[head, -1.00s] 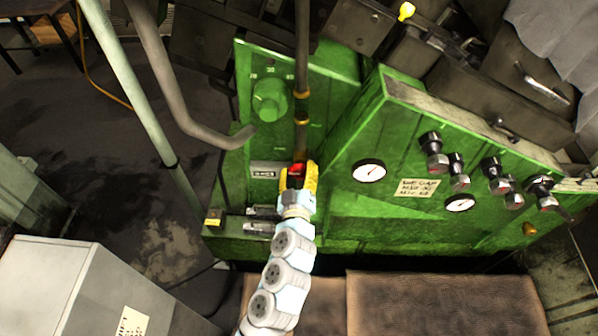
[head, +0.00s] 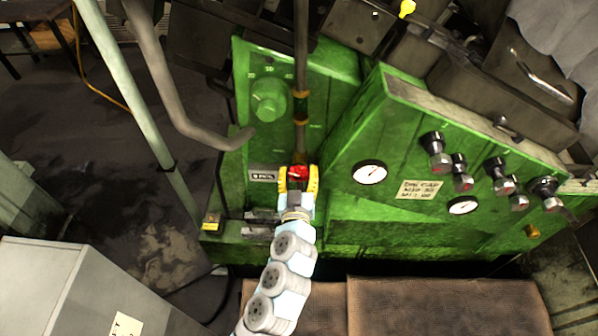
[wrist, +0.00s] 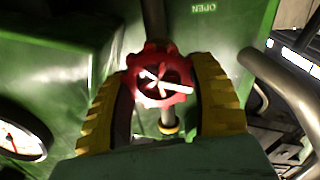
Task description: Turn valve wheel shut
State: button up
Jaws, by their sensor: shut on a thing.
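The red valve wheel (head: 298,171) sits on the dark vertical pipe (head: 301,112) in front of the green machine. In the wrist view the wheel (wrist: 162,76) has a scalloped rim and pale, bright spokes. My gripper (head: 298,179) reaches up to it from below, with one yellow finger on each side. In the wrist view my gripper (wrist: 162,98) is shut on the wheel, its ribbed fingers flanking the rim. A small gap seems to show beside the wheel there, so the exact contact points are unclear. "OPEN" lettering (wrist: 204,8) is on the panel behind.
The green panel carries a round knob (head: 269,98) left of the pipe and a gauge (head: 369,172) to the right. A bent grey pipe (head: 172,92) hangs at left. A grey cabinet (head: 45,290) stands lower left. Brown mats (head: 440,305) lie in front.

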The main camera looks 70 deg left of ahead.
aim_at(300, 175)
jog(key=o, duration=1.2)
jog(key=shift+s, duration=0.1)
jog(key=shift+d, duration=0.1)
jog(key=shift+v, duration=3.9)
